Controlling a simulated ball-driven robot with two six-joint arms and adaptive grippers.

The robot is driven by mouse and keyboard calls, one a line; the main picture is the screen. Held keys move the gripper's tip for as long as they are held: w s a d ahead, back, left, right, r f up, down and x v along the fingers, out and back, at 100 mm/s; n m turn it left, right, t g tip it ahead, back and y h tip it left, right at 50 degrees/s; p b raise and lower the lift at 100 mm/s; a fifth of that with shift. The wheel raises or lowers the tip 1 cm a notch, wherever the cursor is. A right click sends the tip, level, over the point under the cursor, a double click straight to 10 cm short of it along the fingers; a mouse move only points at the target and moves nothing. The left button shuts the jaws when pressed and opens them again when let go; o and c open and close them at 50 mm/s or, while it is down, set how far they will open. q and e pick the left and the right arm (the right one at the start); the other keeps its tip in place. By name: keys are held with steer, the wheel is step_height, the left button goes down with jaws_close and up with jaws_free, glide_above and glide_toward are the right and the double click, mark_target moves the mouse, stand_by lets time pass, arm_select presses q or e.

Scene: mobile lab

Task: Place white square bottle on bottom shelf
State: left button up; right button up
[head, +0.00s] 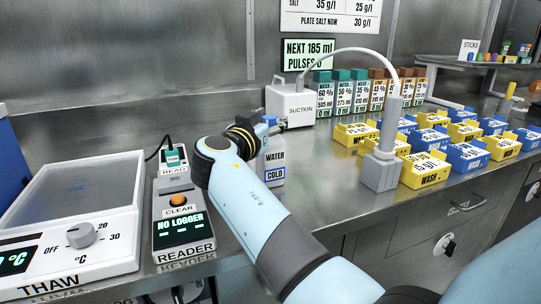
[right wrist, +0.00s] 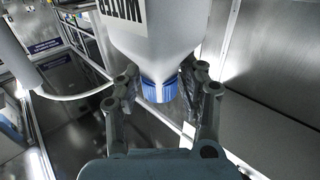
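A white square bottle (head: 274,162) labelled WATER and COLD, with a blue cap, is upright at the bench, left of the suction unit. In the right wrist view, its blue cap (right wrist: 158,89) and tapered shoulder show between the two fingers of my right gripper (right wrist: 160,85). The fingers are close on both sides of the neck and cap; I cannot tell whether they press on it. In the head view my right arm's wrist hides part of the bottle's left side, and the fingertips are mostly hidden. My left gripper is not in view.
A suction unit (head: 291,105) with a hose to a grey stand (head: 381,172) is right of the bottle. Reader (head: 184,221) and thaw box (head: 75,215) are left. Yellow and blue wash trays (head: 425,169) fill the right. A metal shelf (head: 455,63) is at back right.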

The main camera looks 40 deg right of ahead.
jaws_close()
stand_by(0.7)
